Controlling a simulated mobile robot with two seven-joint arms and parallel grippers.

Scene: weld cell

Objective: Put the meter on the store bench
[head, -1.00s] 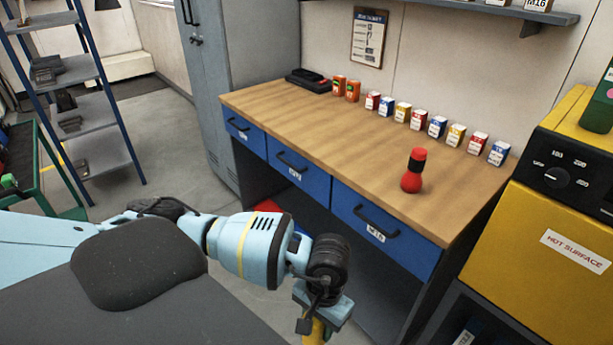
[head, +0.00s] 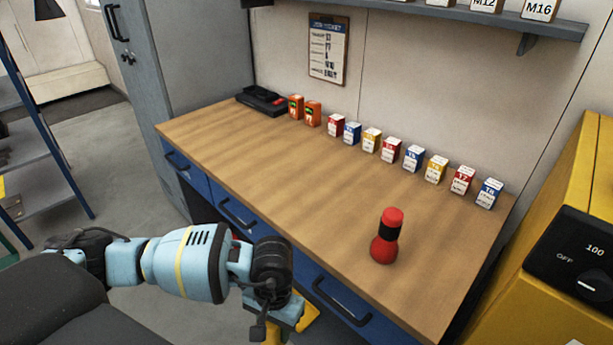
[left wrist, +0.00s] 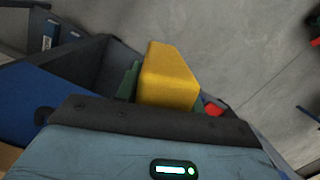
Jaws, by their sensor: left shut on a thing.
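The store bench (head: 270,170) has a wooden top and blue drawers and stands against the wall in the head view. My left gripper (head: 284,318) is in front of its near edge, lower than the top, near the bottom of the picture. It is shut on a yellow block-like thing, which looks like the meter (head: 306,322). The meter also shows in the left wrist view (left wrist: 168,75), beyond the gripper's dark edge, with a green part beside it. The fingertips and most of the meter are hidden in the head view. My right gripper is not in view.
A red bottle-like thing with a black band (head: 386,236) stands near the bench's right front. Several small labelled boxes (head: 413,158) line the back, with two orange containers (head: 312,113) and a black device (head: 262,100). The middle and left front top are clear. A yellow oven (head: 575,220) stands right.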

